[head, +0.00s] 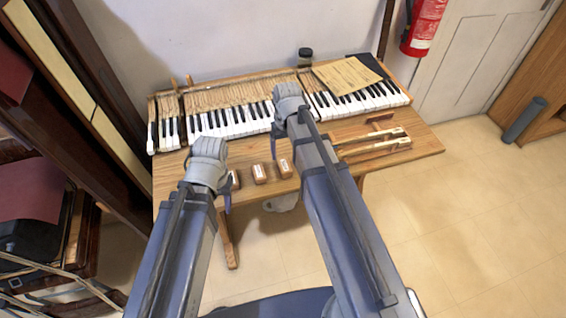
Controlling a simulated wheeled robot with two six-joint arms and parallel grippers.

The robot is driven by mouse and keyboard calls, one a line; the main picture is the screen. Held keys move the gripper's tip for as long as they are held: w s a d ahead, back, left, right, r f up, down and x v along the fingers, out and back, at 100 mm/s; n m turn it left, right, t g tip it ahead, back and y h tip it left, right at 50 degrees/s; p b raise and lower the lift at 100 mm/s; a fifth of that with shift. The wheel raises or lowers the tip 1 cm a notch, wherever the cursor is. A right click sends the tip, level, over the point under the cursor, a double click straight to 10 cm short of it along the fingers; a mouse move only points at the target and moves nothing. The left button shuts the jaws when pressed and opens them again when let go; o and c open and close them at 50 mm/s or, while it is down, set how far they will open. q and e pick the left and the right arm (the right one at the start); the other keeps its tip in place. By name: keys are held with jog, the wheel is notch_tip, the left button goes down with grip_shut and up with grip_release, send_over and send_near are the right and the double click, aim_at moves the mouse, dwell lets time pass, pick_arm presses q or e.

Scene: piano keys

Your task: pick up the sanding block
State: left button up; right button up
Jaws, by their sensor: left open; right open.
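Three small brown blocks with white labels lie in a row near the front edge of the wooden workbench (415,148): a left one (235,180), a middle one (260,174) and a right one (285,168). I cannot tell which is the sanding block. My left gripper (227,198) is open beside the left block, which its arm partly covers. My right gripper (276,140) is open, farther back, above the bench just behind the right block and close to the keys. Its fingertips are small and partly hidden by its wrist.
Loose wooden key sticks (372,147) lie right of my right arm. A red extinguisher (424,25) hangs at the right.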

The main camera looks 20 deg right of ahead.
aim_at(285, 165)
jog(key=shift+f+b, duration=1.35)
jog(key=f+b, duration=0.5)
jog(key=shift+w+a+f, duration=0.1)
jog(key=shift+a+f, duration=0.05)
jog(key=shift+a, duration=0.05)
jog(key=shift+c, duration=0.4)
grip_shut()
